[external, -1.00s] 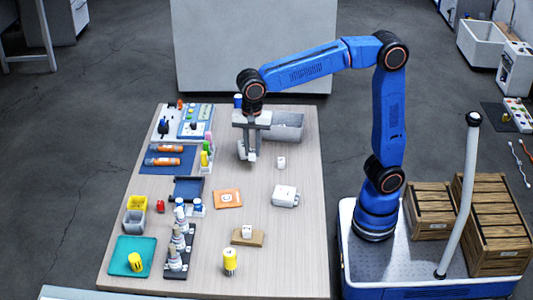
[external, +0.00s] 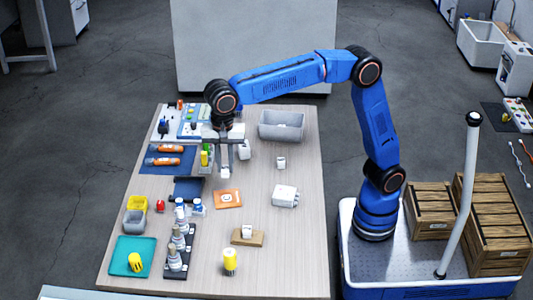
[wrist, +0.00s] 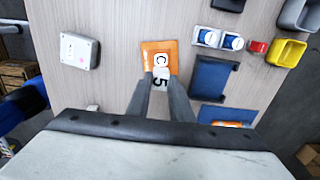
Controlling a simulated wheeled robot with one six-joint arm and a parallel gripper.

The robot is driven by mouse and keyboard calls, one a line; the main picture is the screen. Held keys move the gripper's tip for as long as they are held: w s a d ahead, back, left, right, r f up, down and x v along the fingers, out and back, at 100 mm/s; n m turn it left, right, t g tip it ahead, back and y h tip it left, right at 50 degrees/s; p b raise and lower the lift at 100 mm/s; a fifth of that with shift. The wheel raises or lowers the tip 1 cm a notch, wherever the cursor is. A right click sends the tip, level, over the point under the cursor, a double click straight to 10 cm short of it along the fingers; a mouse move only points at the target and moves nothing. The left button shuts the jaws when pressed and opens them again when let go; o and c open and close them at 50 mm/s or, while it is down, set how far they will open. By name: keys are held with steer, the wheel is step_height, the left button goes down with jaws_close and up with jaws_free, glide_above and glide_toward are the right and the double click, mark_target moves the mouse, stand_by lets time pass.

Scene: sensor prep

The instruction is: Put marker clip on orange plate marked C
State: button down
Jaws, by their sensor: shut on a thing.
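The orange plate (external: 228,199) lies flat near the middle of the table. In the wrist view the plate (wrist: 152,48) shows a black C on a white patch, just beyond my fingertips. My gripper (external: 232,160) is above the table, behind the plate in the external view. In the wrist view my gripper (wrist: 160,84) is shut on a small white piece marked 5 (wrist: 160,78), which I take as the marker clip. Its lower part is hidden by the fingers. The held piece overlaps the plate's near edge in that view, apparently above it.
A white box (external: 285,196) stands right of the plate and a dark blue tray (external: 188,188) left of it. A small white block (external: 281,162) and a grey bin (external: 282,125) are to the back right. Bottles (external: 180,235) stand in a rack front left. Bare table surrounds the plate's right side.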

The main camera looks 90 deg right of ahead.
step_height(320, 180, down, 10)
steer(key=shift+r, duration=0.15)
stand_by(0.4)
steer(key=c, duration=1.6)
jaws_free()
step_height(320, 180, up, 12)
steer(key=shift+a+f, duration=0.1)
steer(key=shift+f, duration=0.05)
